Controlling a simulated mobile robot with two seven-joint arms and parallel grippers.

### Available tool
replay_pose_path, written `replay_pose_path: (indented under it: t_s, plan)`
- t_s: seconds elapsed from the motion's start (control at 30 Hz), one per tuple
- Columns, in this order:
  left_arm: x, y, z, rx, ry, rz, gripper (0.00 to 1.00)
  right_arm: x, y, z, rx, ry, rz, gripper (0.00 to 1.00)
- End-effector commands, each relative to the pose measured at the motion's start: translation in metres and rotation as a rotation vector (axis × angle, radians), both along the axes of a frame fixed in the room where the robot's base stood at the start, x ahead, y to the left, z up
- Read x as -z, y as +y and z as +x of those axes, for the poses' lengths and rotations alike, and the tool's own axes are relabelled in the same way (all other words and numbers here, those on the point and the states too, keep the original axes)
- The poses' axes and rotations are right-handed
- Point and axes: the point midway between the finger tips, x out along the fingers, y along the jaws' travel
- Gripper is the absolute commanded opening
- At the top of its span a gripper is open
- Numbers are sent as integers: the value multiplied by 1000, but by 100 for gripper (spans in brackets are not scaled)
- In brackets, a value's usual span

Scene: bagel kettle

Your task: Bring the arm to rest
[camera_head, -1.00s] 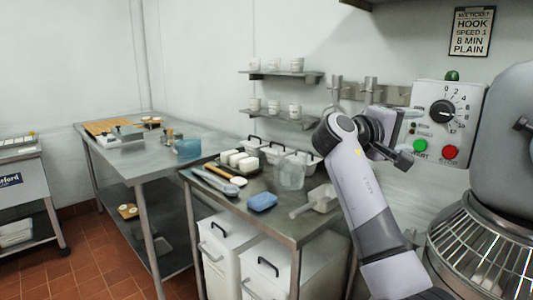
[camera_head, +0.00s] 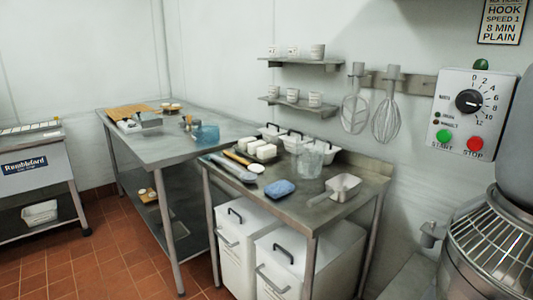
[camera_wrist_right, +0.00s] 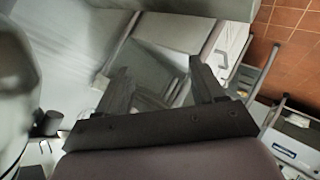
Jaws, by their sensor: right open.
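My right gripper (camera_wrist_right: 157,88) shows in the right wrist view with its two fingers spread apart. It is open, and nothing is between the fingers. Behind the fingers are blurred pale bins and table parts. In the head view neither of my arms shows now. My left gripper is in no view.
The mixer (camera_head: 490,235) with its wire guard stands at the right, below the control box (camera_head: 472,115). A steel table (camera_head: 350,200) holds a scoop (camera_head: 337,188), a blue sponge (camera_head: 280,189) and a clear jug (camera_head: 309,162). White bins (camera_head: 290,260) stand under it. Whisks (camera_head: 386,118) hang on the wall.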

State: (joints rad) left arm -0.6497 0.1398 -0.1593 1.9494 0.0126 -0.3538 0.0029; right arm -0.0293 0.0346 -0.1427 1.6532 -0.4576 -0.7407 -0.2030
Motion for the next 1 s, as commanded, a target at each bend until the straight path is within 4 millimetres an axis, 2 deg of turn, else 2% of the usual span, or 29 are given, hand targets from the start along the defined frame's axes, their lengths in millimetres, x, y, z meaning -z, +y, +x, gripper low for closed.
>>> replay_pose_path:
  t_s: [0.03,0.2,0.4,0.5,0.67,0.87,0.93,0.97,1.0]
  plan:
    - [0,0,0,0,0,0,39,15,5,-22,-11,10,55,68]
    - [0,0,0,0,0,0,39,42,25,-88,-26,16,267,68]
    - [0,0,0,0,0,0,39,52,43,-157,-5,24,500,68]
    - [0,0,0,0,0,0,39,51,49,-180,11,26,582,68]
    - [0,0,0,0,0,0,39,49,53,-196,27,27,646,68]
    - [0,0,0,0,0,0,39,49,53,-198,29,27,655,68]
    - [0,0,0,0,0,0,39,49,53,-198,29,27,654,49]
    - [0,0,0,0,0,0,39,49,53,-198,29,27,654,43]
    - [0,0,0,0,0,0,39,49,53,-198,28,27,653,43]
